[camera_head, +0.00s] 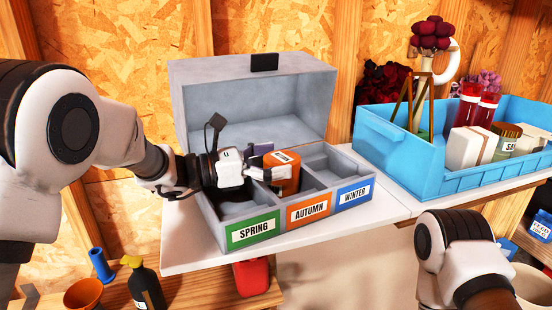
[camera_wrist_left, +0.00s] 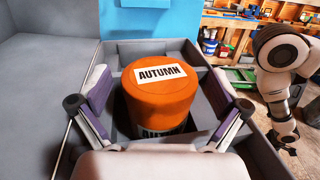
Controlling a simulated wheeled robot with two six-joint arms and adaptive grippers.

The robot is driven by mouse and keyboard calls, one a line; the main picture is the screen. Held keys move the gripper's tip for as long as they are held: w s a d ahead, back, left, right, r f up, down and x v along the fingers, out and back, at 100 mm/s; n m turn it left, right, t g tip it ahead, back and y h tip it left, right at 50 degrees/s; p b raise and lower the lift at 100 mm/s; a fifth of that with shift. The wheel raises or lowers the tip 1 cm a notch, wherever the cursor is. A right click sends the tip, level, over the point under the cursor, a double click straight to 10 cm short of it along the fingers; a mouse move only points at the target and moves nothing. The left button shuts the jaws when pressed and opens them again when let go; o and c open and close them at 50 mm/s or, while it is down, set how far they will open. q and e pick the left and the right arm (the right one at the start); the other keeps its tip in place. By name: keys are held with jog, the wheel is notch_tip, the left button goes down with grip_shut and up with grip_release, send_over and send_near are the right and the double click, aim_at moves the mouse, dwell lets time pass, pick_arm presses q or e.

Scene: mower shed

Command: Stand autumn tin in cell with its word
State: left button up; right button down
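The autumn tin (camera_head: 287,184) is an orange cylinder with a lid marked AUTUMN. It stands upright in the middle cell of the grey box (camera_head: 220,228), behind the orange AUTUMN plate (camera_head: 308,210). In the left wrist view the tin (camera_wrist_left: 162,98) has cell walls around it, and its lid rises above them. My left gripper (camera_head: 262,164) is open, with a purple-padded finger on each side of the tin and visible gaps to it.
The SPRING cell, behind a green plate (camera_head: 253,230), and the WINTER cell, behind a blue plate (camera_head: 355,193), show no tin. The box's lid (camera_head: 250,95) stands open at the back. A blue crate (camera_head: 450,183) with jars, boxes and flowers stands at the right.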

pick_arm(q)
jog(key=shift+f, duration=0.35)
jog(key=v, duration=1.2)
jog(key=shift+r, duration=0.2)
jog(key=shift+r, duration=0.15)
